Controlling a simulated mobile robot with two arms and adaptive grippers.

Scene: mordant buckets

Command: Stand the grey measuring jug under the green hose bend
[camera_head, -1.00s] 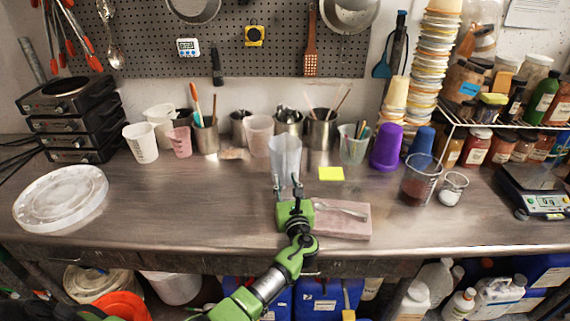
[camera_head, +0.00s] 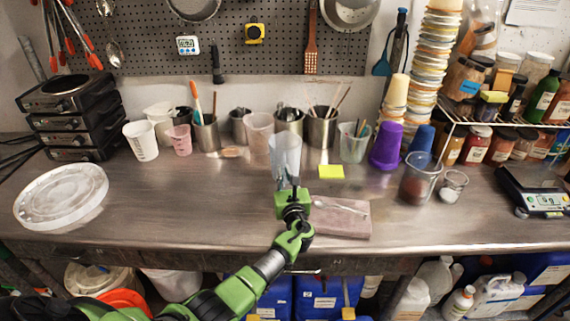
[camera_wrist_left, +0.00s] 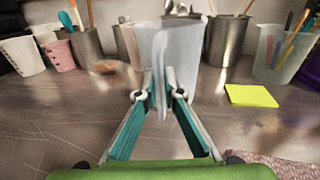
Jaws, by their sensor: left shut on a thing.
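The grey measuring jug (camera_head: 285,152) is a tall, translucent cup shape near the middle of the steel counter. It also fills the upper middle of the left wrist view (camera_wrist_left: 182,55). My left gripper (camera_head: 288,182) is on the near side of the jug, its fingers drawn together. In the left wrist view the fingertips (camera_wrist_left: 159,96) pinch a narrow upright part of the jug, apparently its handle. The jug looks upright; its base is partly hidden by the fingers. I cannot make out a green hose bend in either view. My right gripper is not in view.
A pinkish slab (camera_head: 343,217) with a spoon lies just right of my gripper. A yellow note (camera_head: 331,172) lies on the counter right of the jug. Cups and metal tool pots line the back. A white lid (camera_head: 62,196) lies far left; the counter between is clear.

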